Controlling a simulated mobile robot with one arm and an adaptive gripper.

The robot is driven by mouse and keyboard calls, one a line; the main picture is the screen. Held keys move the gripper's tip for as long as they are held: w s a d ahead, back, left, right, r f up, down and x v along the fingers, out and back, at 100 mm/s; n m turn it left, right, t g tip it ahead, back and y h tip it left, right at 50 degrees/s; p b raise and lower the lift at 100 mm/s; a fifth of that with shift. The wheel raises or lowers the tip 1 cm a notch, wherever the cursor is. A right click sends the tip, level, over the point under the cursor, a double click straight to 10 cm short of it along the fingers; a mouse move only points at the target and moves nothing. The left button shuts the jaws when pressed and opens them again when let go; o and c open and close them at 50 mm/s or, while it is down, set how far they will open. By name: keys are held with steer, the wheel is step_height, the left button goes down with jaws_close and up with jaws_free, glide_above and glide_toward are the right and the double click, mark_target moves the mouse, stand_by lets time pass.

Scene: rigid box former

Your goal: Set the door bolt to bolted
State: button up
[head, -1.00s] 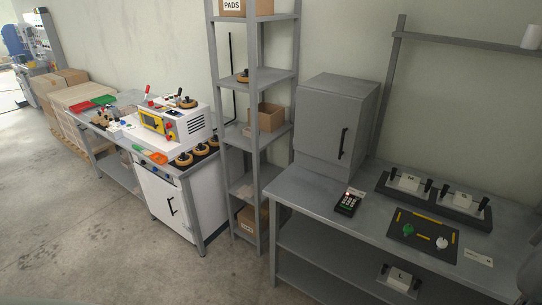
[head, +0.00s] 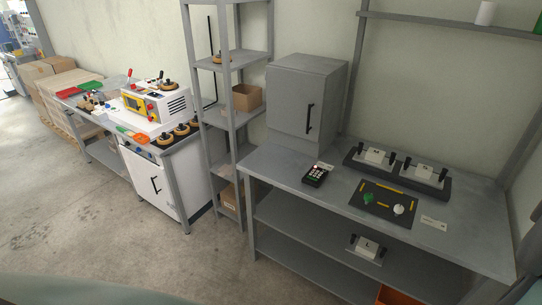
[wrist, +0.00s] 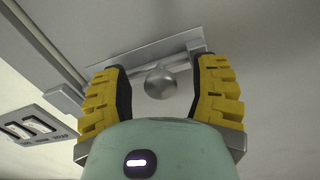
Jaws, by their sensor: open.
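In the wrist view, the door bolt shows as a round silver knob (wrist: 161,84) on a rod, in front of a pale mounting plate (wrist: 148,52). My gripper (wrist: 162,70) is open, with one yellow ridged finger on each side of the knob. A gap shows between the knob and each finger. A small grey block (wrist: 63,99) sits left of the plate, by the dark seam (wrist: 45,42) of the door. The left finger hides part of the space between block and plate, so I cannot tell whether the rod reaches the block. The head view shows neither bolt nor gripper.
A panel with small label windows (wrist: 36,127) is at the left of the wrist view. In the head view, a grey bench (head: 330,205) carries a grey cabinet (head: 300,100) and a keypad (head: 317,174). Open floor (head: 130,235) lies at the lower left.

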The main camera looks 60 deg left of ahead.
steer(key=shift+o, duration=0.4)
jaws_close()
